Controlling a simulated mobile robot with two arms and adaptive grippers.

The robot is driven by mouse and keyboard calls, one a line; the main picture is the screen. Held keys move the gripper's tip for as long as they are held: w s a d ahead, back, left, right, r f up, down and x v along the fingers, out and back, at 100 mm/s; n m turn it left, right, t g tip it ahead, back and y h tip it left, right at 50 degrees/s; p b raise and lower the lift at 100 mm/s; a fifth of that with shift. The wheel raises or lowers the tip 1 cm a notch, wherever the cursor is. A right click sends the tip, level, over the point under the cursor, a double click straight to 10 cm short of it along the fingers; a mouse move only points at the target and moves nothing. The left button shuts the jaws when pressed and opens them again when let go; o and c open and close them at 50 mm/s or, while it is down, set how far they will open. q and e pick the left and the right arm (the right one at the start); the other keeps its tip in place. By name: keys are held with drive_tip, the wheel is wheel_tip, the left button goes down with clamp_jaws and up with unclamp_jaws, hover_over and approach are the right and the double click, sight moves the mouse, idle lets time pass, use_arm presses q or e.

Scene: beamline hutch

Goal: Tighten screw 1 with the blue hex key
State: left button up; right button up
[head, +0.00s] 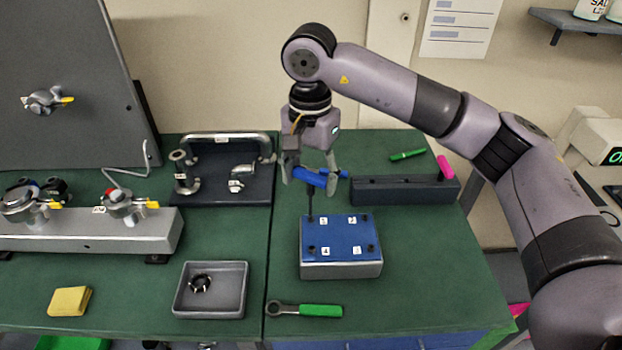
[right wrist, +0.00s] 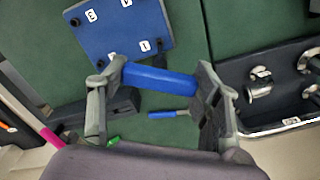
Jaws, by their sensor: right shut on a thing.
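My right gripper (head: 310,172) is shut on the blue handle of the hex key (head: 309,181), above the table. In the right wrist view the fingers (right wrist: 160,92) clasp the handle (right wrist: 160,80) from both ends. The dark shaft points down to the far left corner of the blue-topped block (head: 337,237), beside the label that looks like 1 (head: 322,219). The tip appears at the screw there; whether it is seated I cannot tell. The block has a numbered label by each corner screw. My left gripper is not in view.
A dark rack (head: 405,191) with a pink handle (head: 445,167) stands right of the block. A green-handled tool (head: 407,155) lies behind it. A dark panel with fittings (head: 225,185) is left.

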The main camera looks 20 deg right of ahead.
drive_tip(key=shift+n, duration=0.3)
drive_tip(key=shift+f+b, duration=0.5)
drive_tip(key=shift+f, duration=0.05)
idle(0.5)
drive_tip(key=m, duration=0.4)
drive_tip(key=shift+b, duration=0.3)
